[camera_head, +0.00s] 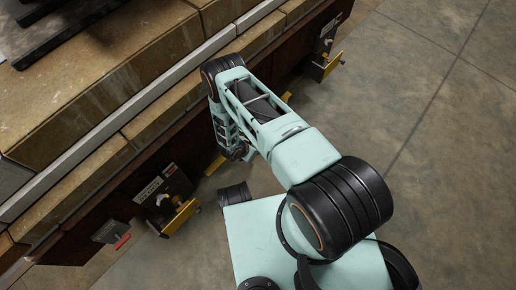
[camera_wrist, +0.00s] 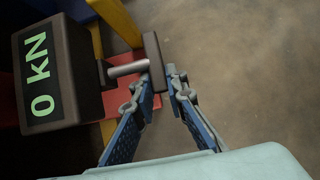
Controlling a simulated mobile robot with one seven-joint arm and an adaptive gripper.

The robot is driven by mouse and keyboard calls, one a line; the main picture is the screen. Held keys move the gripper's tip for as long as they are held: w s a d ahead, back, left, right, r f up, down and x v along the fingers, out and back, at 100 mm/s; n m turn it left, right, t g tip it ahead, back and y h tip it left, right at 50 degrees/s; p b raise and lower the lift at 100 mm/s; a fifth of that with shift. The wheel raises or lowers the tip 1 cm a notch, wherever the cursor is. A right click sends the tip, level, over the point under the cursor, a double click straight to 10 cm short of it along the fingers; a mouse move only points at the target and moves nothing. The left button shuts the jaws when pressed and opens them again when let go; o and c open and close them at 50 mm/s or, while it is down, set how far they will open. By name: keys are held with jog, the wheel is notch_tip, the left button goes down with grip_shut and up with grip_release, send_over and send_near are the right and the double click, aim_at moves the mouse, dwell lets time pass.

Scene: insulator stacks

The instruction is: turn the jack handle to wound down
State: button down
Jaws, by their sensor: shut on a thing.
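The jack handle (camera_wrist: 153,62) is a dark crossbar on a short metal shaft (camera_wrist: 127,68) in the wrist view. The shaft comes out of a dark box (camera_wrist: 48,72) whose green display reads "0 kN", seen turned on its side. My gripper (camera_wrist: 160,82) is shut on the lower end of the crossbar, with one blue-padded finger on each side. The exact contact is partly hidden by the fingertips. In the head view my arm reaches down beside the brick structure, and this handle is hidden behind the arm.
The long brick structure (camera_head: 150,72) with a pale metal rail runs diagonally on the left. Other units with yellow brackets stand along its edge, one at lower left (camera_head: 165,196) and one at upper right (camera_head: 324,62). Bare concrete floor (camera_head: 440,150) lies open on the right.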

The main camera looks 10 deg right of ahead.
jog(key=c, duration=1.9)
grip_release()
jog(key=shift+c, duration=0.2)
jog(key=v, duration=1.2)
